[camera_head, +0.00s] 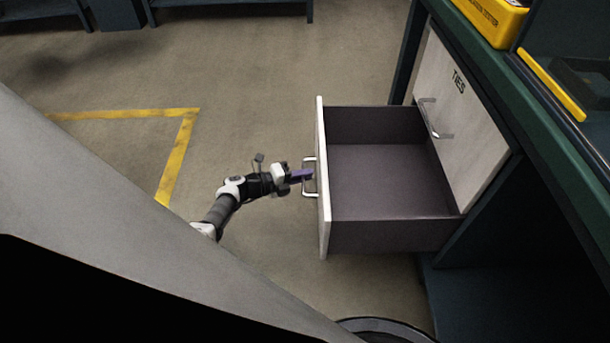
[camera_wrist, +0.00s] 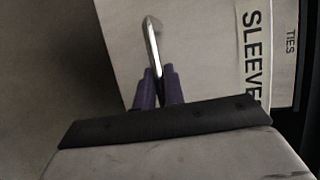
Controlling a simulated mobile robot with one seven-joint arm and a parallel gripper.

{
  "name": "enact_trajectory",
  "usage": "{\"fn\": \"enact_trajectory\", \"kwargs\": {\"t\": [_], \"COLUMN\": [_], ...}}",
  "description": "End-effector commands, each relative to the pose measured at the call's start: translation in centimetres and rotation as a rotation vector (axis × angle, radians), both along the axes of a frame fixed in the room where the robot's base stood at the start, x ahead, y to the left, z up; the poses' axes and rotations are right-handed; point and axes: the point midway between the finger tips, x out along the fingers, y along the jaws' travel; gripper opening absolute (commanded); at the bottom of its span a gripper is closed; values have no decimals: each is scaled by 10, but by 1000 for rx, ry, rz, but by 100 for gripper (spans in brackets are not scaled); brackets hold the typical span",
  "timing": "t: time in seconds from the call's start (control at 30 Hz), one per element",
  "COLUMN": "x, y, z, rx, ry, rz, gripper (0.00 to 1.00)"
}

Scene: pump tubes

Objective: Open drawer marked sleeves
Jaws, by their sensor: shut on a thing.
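The sleeves drawer (camera_head: 324,210) is pulled well out of the workbench in the head view, and its inside is bare. Its white front (camera_wrist: 205,50) shows in the wrist view, with the word SLEEVES partly cut off at the bottom. The drawer's metal bar handle (camera_head: 306,178) stands out from the front; it also shows in the wrist view (camera_wrist: 152,42). My gripper (camera_head: 307,175) is shut on this handle with its purple fingers, which the wrist view shows on either side of the bar (camera_wrist: 159,82).
The shut drawer marked TIES (camera_head: 462,120), with its own handle, is beside the open one. A yellow bin (camera_head: 492,20) stands on the green-edged bench (camera_head: 500,85). Yellow floor tape (camera_head: 180,150) lies to the left.

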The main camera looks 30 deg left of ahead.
Motion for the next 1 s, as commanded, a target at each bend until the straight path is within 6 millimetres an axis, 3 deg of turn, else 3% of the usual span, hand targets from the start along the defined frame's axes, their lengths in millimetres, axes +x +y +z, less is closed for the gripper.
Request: {"fn": "enact_trajectory", "kwargs": {"t": [0.03,0.2,0.57,1.0], "x": [0,0,-5,-80], "y": [-1,-1,4,53], "z": [0,0,2,18], "rx": [0,0,0,1], "ry": [0,0,0,0], "rz": [-2,-1,3,5], "gripper": [12,32,32,32]}}
